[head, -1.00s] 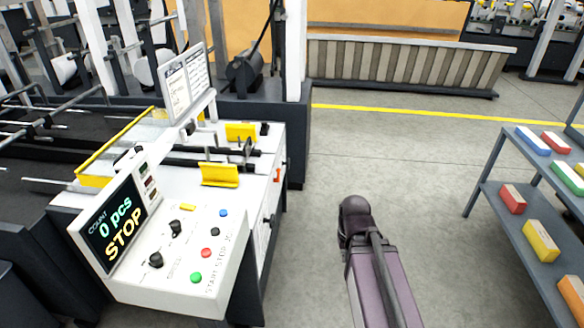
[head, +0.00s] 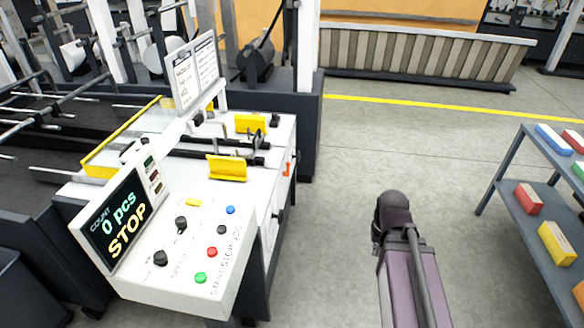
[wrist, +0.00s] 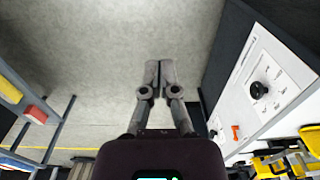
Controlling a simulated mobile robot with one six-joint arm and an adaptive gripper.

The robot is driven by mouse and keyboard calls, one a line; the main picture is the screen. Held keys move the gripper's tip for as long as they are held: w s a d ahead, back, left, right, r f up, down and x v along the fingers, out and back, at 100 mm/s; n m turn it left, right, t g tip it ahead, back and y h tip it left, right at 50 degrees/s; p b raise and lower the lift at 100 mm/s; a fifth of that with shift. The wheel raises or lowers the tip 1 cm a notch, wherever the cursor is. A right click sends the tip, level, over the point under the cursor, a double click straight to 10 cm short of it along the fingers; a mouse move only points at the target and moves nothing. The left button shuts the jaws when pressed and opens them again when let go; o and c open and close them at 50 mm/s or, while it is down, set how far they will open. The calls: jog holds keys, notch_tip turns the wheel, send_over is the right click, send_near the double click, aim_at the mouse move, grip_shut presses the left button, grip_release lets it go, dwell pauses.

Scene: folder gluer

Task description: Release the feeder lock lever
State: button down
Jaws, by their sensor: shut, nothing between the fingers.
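The machine's white side panel (wrist: 265,85) shows at the right of the wrist view. It carries a small orange lever (wrist: 235,132) and a black knob (wrist: 259,94). In the head view the orange lever (head: 286,168) sticks out of the side of the white feeder console (head: 150,275), with the black knob (head: 279,215) lower down. No readable label tells which is the feeder lock lever. My gripper (wrist: 159,78) is shut and empty over bare floor, left of the panel and apart from it. In the head view my arm hides the gripper.
A grey shelf rack (head: 510,195) with coloured boxes stands at the right. Free floor (head: 350,170) lies between it and the machine. The console display (head: 118,222) reads 0 pcs STOP. Yellow guides (head: 227,168) stand on top of the machine.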

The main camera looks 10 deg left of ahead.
jog(key=w+a+f+m+t+y+b, duration=0.2)
jog(key=w+a+b, duration=0.5)
jog(key=w, duration=1.1)
jog(key=w+a+f+m+t+y+b, duration=0.3)
jog(key=w+a+f+y+b, duration=0.4)
jog(key=w+b, duration=0.6)
jog(key=w+a+f+m+t+y+b, duration=0.3)
jog(key=w+a+f+b, duration=0.3)
jog(key=w, duration=1.7)
jog(key=a+m+y+b, duration=0.1)
jog(key=b, duration=0.3)
jog(key=shift+w+a+f+m+y+b, duration=0.2)
jog(key=shift+f+m+y+b, duration=0.1)
jog(key=shift+f+b, duration=0.05)
jog(key=shift+w+a, duration=0.1)
jog(key=shift+a, duration=0.05)
jog(key=b+x, duration=0.2)
jog(key=x, duration=0.7)
jog(key=shift+s+a+r+p, duration=0.2)
jog(key=shift+s+a+p, duration=0.05)
jog(key=shift+s, duration=0.3)
jog(key=shift+s+a+r+p, duration=0.25)
jog(key=shift+s+p, duration=0.05)
jog(key=shift+s, duration=0.25)
jog(key=shift+s+a+r+p, duration=0.2)
jog(key=shift+s+p, duration=0.05)
jog(key=shift+s, duration=0.25)
